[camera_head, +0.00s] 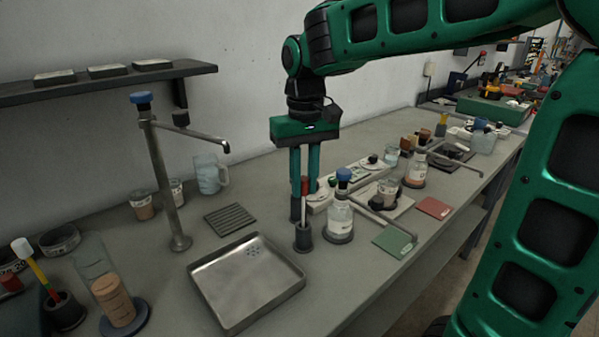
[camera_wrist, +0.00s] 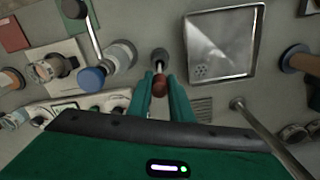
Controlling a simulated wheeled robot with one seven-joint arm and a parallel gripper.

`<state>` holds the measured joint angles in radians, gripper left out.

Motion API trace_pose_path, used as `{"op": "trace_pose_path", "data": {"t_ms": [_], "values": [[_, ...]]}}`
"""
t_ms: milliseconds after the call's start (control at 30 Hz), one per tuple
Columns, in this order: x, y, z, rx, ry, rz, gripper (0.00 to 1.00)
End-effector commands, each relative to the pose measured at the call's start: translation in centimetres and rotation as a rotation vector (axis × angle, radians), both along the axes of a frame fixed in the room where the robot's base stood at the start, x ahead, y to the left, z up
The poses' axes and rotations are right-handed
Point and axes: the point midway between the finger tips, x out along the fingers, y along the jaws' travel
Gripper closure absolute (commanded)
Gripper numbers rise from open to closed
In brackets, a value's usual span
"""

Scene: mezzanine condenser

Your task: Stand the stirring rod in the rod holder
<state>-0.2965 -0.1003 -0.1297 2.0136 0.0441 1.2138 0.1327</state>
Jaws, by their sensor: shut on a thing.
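The stirring rod has a red top and a pale shaft (camera_head: 303,210); its red end (camera_wrist: 160,86) faces the wrist camera. My gripper (camera_head: 304,192) points down and is shut on the rod near its red top; its fingers (camera_wrist: 160,82) lie either side of it in the wrist view. The rod looks upright. Its lower end meets the small dark rod holder (camera_head: 303,238), which also shows in the wrist view (camera_wrist: 160,56). I cannot tell how deep the rod sits in the holder, as the cup's inside is hidden.
A metal tray (camera_head: 215,298) lies close in front of the holder, and a blue-capped bottle (camera_head: 340,222) stands just right. A ribbed dark mat (camera_head: 230,219) lies left. A tall metal tap (camera_head: 165,180) rises further left. A green square (camera_head: 394,242) lies right.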

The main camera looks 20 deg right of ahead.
Motion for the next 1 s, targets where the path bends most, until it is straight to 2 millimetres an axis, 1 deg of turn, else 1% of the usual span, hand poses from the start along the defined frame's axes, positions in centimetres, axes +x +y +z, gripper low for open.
{"op": "trace_pose_path", "data": {"t_ms": [100, 400, 600, 900, 933, 967, 1000], "values": [[-0.1, 0.0, -1.1, 0.0, 0.002, 0.0, 1.0], [-0.1, -0.1, -3.2, 0.0, 0.001, -0.001, 1.0], [-0.1, -0.1, -3.9, 0.0, 0.001, -0.001, 1.0], [-0.1, -0.1, -4.0, 0.0, 0.001, 0.0, 1.0], [-0.1, -0.1, -4.0, 0.0, 0.0, 0.0, 0.79], [-0.1, -0.1, -4.0, 0.0, 0.0, 0.0, 0.71], [-0.1, 0.0, -4.0, 0.0, 0.0, 0.0, 0.62]]}}
